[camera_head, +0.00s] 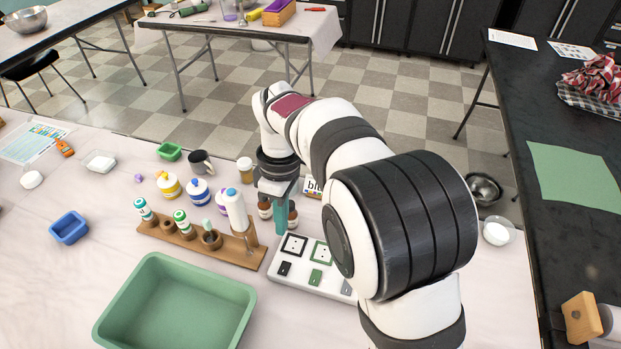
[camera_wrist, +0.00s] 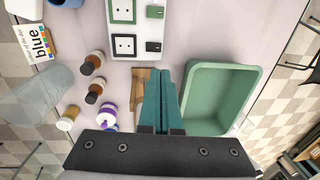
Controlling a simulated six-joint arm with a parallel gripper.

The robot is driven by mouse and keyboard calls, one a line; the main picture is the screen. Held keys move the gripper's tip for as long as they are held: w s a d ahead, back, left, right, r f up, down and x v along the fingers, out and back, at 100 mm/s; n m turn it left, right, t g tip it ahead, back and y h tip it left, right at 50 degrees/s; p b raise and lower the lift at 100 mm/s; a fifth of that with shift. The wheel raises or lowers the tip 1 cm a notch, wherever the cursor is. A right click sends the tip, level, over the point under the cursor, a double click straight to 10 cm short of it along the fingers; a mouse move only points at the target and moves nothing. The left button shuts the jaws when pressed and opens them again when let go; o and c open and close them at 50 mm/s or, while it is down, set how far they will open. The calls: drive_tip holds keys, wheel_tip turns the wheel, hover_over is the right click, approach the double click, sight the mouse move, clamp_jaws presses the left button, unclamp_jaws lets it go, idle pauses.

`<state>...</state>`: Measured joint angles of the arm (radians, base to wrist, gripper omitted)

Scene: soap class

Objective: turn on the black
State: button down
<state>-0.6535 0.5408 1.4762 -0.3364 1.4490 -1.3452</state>
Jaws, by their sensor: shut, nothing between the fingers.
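A white panel (camera_head: 270,281) lies on the table with framed sockets and a row of rocker switches. The black-framed socket (camera_head: 294,245) is at its left end, with the black switch (camera_head: 284,268) in front of it; this switch also shows in the wrist view (camera_wrist: 153,46). The green switch (camera_head: 316,278) sits beside it, by the green-framed socket (camera_head: 321,253). I cannot tell which way the black switch is tipped. My gripper (camera_head: 281,231) has teal fingers, shut and empty, pointing down near the panel's black end. In the wrist view, its fingertips (camera_wrist: 164,72) appear just short of the black switch.
A wooden rack (camera_head: 180,237) with bottles stands left of the panel. A green tub (camera_head: 140,300) is in front of the rack. Brown bottles (camera_wrist: 94,92) and a "blue" box (camera_wrist: 30,43) stand behind the panel. My arm hides the panel's right end in the head view.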

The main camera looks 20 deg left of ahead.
sight(283, 273)
drive_tip(key=shift+a+f, duration=0.1)
drive_tip(key=shift+a, duration=0.1)
drive_tip(key=f, duration=0.4)
drive_tip(key=s+f, duration=0.1)
drive_tip(key=f, duration=0.9)
drive_tip(key=shift+s, duration=0.3)
drive_tip(key=shift+s+f, duration=0.1)
drive_tip(key=shift+f, duration=0.05)
